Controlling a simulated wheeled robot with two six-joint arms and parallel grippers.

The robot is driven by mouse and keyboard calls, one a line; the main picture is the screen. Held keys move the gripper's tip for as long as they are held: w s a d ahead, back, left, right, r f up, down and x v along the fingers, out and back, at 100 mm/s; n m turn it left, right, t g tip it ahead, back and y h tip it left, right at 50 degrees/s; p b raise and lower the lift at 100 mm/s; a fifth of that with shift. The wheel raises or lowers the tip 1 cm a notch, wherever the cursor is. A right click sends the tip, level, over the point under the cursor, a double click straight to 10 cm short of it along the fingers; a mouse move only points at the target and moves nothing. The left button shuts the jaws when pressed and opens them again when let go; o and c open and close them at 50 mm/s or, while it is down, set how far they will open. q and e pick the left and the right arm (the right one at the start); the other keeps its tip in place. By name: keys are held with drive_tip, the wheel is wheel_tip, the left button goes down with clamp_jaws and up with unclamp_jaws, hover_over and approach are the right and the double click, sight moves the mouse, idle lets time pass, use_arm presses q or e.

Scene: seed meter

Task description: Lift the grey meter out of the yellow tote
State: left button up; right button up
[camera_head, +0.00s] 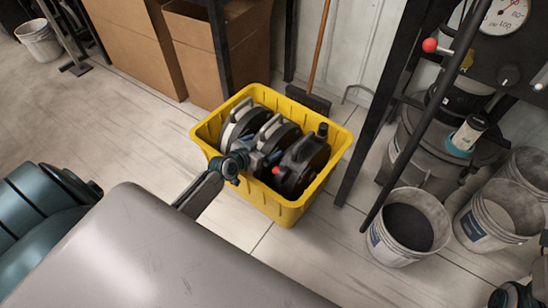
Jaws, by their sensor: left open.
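The yellow tote (285,213) stands on the floor near the middle of the view. Three round seed meters sit upright in a row inside it. The left one (240,124) is pale grey and black, the middle one (278,133) is also grey, and the right one (308,158) is black with a red knob. I cannot tell for sure which is the grey meter. My left gripper (262,163) is open at the tote's near side, in front of the left and middle meters. Whether it touches them is unclear.
Cardboard boxes (222,45) and a broom (308,98) stand behind the tote. A black frame post (371,125) rises close on its right. Beyond are buckets, one with dark contents (408,226). The floor left of the tote is clear.

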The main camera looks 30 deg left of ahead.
use_arm(q)
drive_tip(key=shift+w, duration=0.2)
drive_tip(key=c, duration=1.6)
drive_tip(key=shift+w+r, duration=0.2)
drive_tip(key=shift+r, duration=0.15)
drive_tip(key=c, duration=0.3)
drive_tip(key=shift+f, duration=0.1)
